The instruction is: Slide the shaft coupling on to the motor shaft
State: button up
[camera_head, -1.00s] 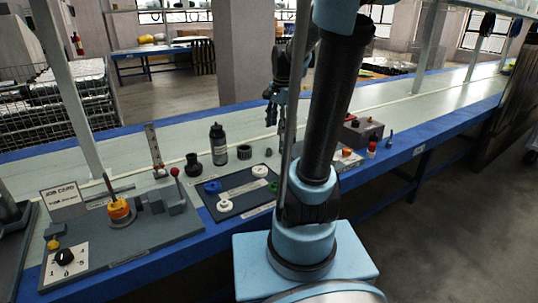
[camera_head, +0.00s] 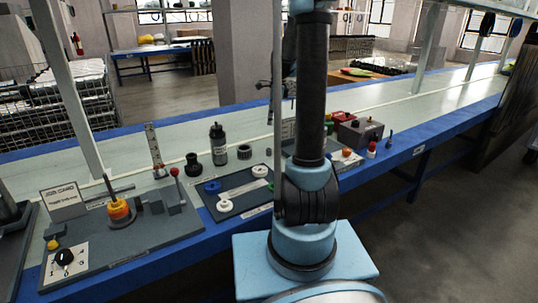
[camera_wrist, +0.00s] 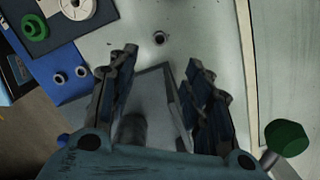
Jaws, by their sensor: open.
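My gripper (camera_wrist: 160,95) is open in the wrist view, its dark fingers spread over a grey box-like block (camera_wrist: 157,92) with nothing visibly held. A dark rounded shape lies low between the fingers. A small ring-like part (camera_wrist: 160,38) lies on the pale bench just beyond the fingertips. In the head view my arm hides most of the gripper. I cannot tell for sure which part is the shaft coupling. A knurled black ring (camera_head: 244,152) and a flared black part (camera_head: 193,164) stand on the bench. The motor shaft is not clearly identifiable.
A dark tray (camera_head: 236,210) holds blue, white and green parts. A black bottle (camera_head: 218,145) stands behind it. A board (camera_head: 150,238) with an orange part and a red-tipped lever is at left. A grey box (camera_head: 360,133) stands right of my arm. The bench's far right is clear.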

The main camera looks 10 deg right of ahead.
aim_at(269, 149)
jog(key=f, duration=0.5)
jog(key=a+f, duration=0.1)
jog(key=f, duration=0.5)
jog(key=a+f, duration=0.1)
jog(key=f, duration=0.4)
jog(key=shift+w+f, duration=0.25)
jog(key=shift+f, duration=0.05)
grip_shut()
